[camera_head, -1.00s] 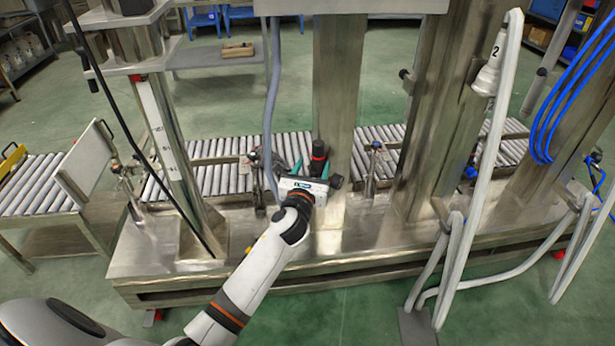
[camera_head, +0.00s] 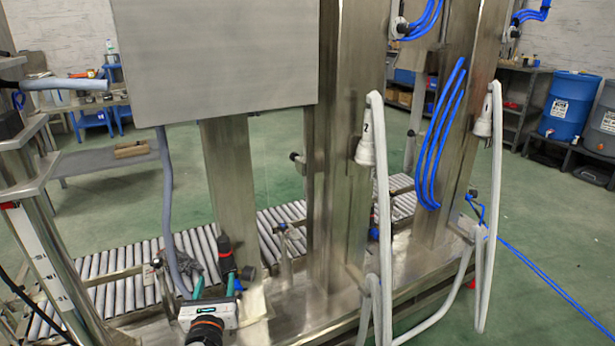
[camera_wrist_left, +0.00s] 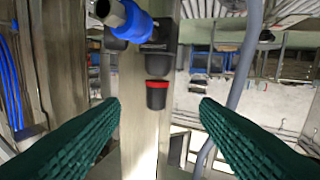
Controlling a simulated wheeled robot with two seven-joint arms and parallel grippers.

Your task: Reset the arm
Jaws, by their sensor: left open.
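My left gripper (camera_head: 214,284) shows low in the head view, in front of the metal machine base. Its two green fingers stand apart with nothing held between them. In the left wrist view my left gripper (camera_wrist_left: 158,102) is also open, with a ribbed green finger on each side. A black fitting with a red ring (camera_head: 226,256) is just behind the fingers in the head view. In the wrist view a black cup with a red rim (camera_wrist_left: 157,97) shows between the fingers, beyond them. My right gripper is not in view.
A big grey panel (camera_head: 215,60) hangs above my left arm. A roller conveyor (camera_head: 120,275) runs behind the metal columns. White lances on hoses (camera_head: 365,145) and blue hoses (camera_head: 440,135) hang at the right. Open green floor (camera_head: 545,240) lies at the far right.

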